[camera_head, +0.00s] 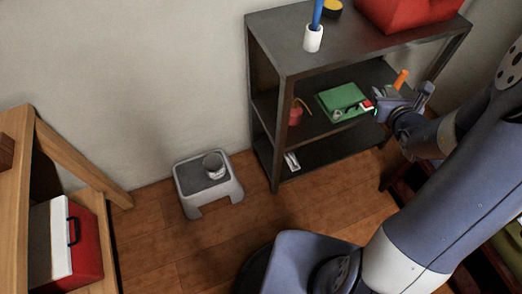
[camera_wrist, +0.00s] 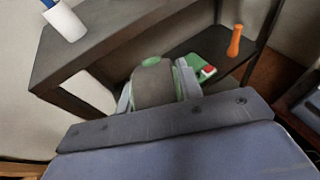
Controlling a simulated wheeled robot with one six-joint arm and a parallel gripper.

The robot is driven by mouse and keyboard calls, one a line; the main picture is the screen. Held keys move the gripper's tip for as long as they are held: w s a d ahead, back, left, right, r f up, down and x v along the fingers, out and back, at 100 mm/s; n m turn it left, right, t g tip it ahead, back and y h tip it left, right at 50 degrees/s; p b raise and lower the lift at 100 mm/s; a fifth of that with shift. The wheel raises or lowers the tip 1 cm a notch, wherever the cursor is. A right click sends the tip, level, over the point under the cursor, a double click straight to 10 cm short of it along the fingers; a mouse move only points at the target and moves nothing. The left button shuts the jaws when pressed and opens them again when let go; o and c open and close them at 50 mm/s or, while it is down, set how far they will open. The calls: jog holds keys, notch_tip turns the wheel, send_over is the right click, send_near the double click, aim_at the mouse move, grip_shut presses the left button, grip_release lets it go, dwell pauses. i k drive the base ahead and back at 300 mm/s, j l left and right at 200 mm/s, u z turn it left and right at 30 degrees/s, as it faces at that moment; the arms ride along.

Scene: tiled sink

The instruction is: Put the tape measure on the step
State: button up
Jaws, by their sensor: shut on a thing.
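My gripper (camera_wrist: 155,88) is shut on a dark grey-brown block with green parts, which looks like the tape measure (camera_wrist: 152,88). In the head view my gripper (camera_head: 401,98) is at the right part of the shelf unit, near the middle shelf, and the held thing is hard to make out. The step (camera_head: 191,182) is a low grey stool with a dark top on the floor by the wall, left of the shelf unit and well away from my gripper. A pale round can or cup (camera_head: 213,166) stands on its right half.
The dark shelf unit (camera_head: 285,55) holds a green case (camera_head: 342,100), a red item (camera_head: 295,114), an orange-handled tool (camera_head: 402,78), a white holder (camera_head: 313,39), a yellow-black disc (camera_head: 332,9) and a red bag (camera_head: 405,12). A wooden rack (camera_head: 60,160) stands left. Floor around the step is clear.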

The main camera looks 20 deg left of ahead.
aim_at(187, 184)
jog(key=j+u, duration=0.15)
jog(key=u, duration=0.3)
jog(key=j+u, duration=0.15)
jog(key=u, duration=0.25)
jog(key=i+j+u, duration=0.1)
jog(key=u, duration=0.35)
jog(key=i+j, duration=0.2)
jog(key=j, duration=0.15)
jog(key=i+j, duration=0.2)
jog(key=j, duration=0.2)
jog(key=i+j, duration=0.2)
jog(key=j, duration=0.15)
jog(key=u, duration=0.05)
